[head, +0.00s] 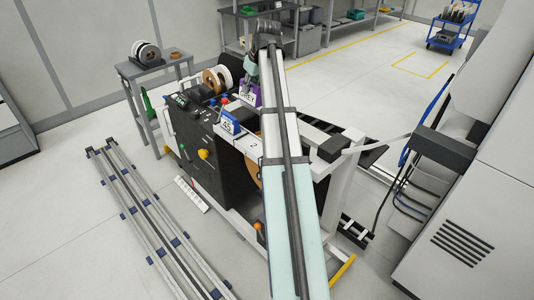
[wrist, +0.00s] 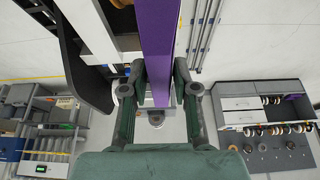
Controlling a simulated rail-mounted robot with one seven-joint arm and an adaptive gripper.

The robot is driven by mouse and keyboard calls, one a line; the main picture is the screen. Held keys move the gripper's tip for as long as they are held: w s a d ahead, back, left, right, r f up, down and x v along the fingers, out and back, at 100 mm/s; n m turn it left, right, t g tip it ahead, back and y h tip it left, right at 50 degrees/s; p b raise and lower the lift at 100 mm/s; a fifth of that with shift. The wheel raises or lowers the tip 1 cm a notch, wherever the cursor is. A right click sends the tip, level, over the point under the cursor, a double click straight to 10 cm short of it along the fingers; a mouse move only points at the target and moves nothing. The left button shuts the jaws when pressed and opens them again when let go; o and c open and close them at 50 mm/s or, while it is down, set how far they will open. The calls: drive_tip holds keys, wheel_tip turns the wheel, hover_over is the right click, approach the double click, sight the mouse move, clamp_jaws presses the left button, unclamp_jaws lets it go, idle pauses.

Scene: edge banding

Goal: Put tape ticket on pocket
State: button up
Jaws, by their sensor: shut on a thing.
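A purple tape ticket (head: 253,92) with white lettering on its lower front is held above the back part of the machine. In the wrist view, the long purple face of the ticket (wrist: 158,40) runs up from between the fingers. My gripper (head: 250,74) is shut on it; its two dark green fingers (wrist: 158,88) press the ticket from either side. Just in front and to the left stands a blue-and-white card marked 45 (head: 229,126). A white surface marked 2 (head: 254,143) is partly behind my arm. I cannot tell which part is the pocket.
The dark machine (head: 205,145) carries tape rolls (head: 216,80), knobs and a small control panel. A side table (head: 152,68) with reels stands at the back left. Metal rails (head: 145,215) lie on the floor at left. My arm covers the machine's middle. A blue cart (head: 451,30) stands far right.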

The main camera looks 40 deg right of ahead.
drive_tip(key=shift+s+f, duration=0.15)
drive_tip(key=shift+s, duration=0.2)
drive_tip(key=shift+s+a+f, duration=0.1)
drive_tip(key=shift+s+f, duration=0.1)
drive_tip(key=shift+f, duration=0.1)
drive_tip(key=f+p, duration=0.4)
drive_tip(key=f, duration=1.5)
drive_tip(key=shift+w+f, duration=0.15)
drive_tip(key=shift+w, duration=0.05)
drive_tip(key=shift+f, duration=0.2)
drive_tip(key=o, duration=0.8)
drive_tip(key=shift+r, duration=0.15)
drive_tip(key=b+v, duration=0.2)
drive_tip(key=v, duration=1)
drive_tip(key=shift+r, duration=0.1)
